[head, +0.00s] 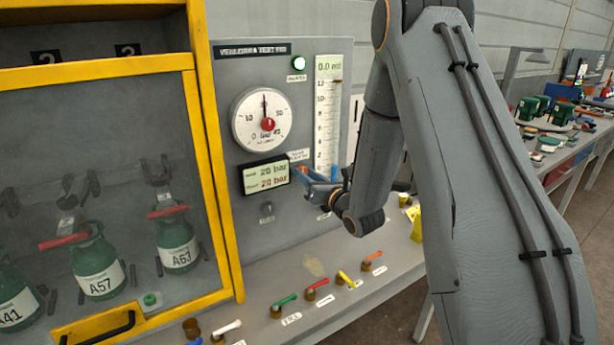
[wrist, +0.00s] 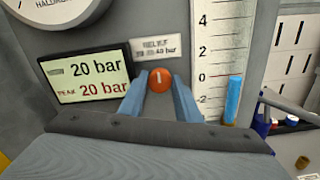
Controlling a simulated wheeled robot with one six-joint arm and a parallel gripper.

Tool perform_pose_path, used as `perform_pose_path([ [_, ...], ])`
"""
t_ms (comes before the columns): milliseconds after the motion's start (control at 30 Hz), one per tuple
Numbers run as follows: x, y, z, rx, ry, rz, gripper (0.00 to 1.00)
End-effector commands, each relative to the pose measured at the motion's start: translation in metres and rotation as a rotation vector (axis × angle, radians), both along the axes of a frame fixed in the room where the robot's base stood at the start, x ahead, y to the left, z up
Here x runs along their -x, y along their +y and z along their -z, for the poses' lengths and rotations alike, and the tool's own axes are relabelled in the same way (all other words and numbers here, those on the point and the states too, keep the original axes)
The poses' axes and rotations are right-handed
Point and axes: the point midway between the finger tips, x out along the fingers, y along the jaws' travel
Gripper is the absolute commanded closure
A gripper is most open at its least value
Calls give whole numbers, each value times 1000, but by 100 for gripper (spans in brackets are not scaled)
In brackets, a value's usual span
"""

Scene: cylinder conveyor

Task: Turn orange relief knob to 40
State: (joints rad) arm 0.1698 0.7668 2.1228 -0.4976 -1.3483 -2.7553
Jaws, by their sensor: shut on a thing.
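The orange relief knob (wrist: 160,80) sits on the grey panel, with a white mark on its face pointing about straight up in the wrist view. The two blue fingers of my gripper (wrist: 159,92) are shut on the knob, one on each side. In the head view my gripper (head: 318,180) reaches the panel from the right, and the knob is mostly hidden there. A label (wrist: 155,48) above the knob reads RELIEF, with a range ending in 40 bar. The display (wrist: 90,77) reads 20 bar on top and PEAK 20 bar below.
A round dial gauge (head: 263,119) and a scale column (head: 327,110) are on the panel. A green lamp (head: 299,63) glows. Coloured lever valves (head: 317,290) line the bench below. A yellow-framed cage (head: 222,150) with green bottles stands left.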

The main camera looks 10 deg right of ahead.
Motion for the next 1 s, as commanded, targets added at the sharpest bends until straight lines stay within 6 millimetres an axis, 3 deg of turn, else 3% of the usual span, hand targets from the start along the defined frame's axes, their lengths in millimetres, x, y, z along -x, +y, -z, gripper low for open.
perform_pose_path([
  [367,-1,-1,2,-148,47,0,92],
  [1000,-1,-3,3,-713,230,2,92],
])
